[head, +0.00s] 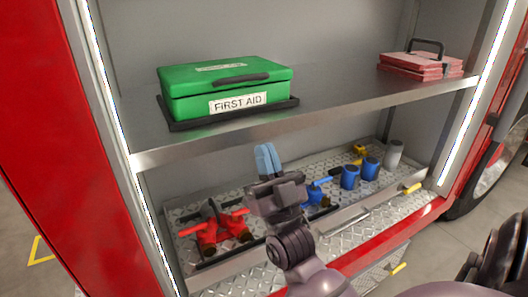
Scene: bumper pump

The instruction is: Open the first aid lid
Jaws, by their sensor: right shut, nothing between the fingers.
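A green first aid box (190,97) sits on a dark tray (177,126) on the left part of the upper shelf. Its lid (190,74) is closed, with a dark handle (241,78) near the front edge and a white "FIRST AID" label on the front. My right gripper (267,158) is below and in front of the shelf edge, with its light blue fingers pointing up. It is shut and empty, apart from the box. My left gripper is not in view.
A red case (408,66) with a black handle lies at the right of the upper shelf (340,97). Red valve fittings (222,229), blue fittings (350,177) and a grey cylinder (393,153) stand on the lower diamond-plate deck. Lit side posts and red panels frame the compartment.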

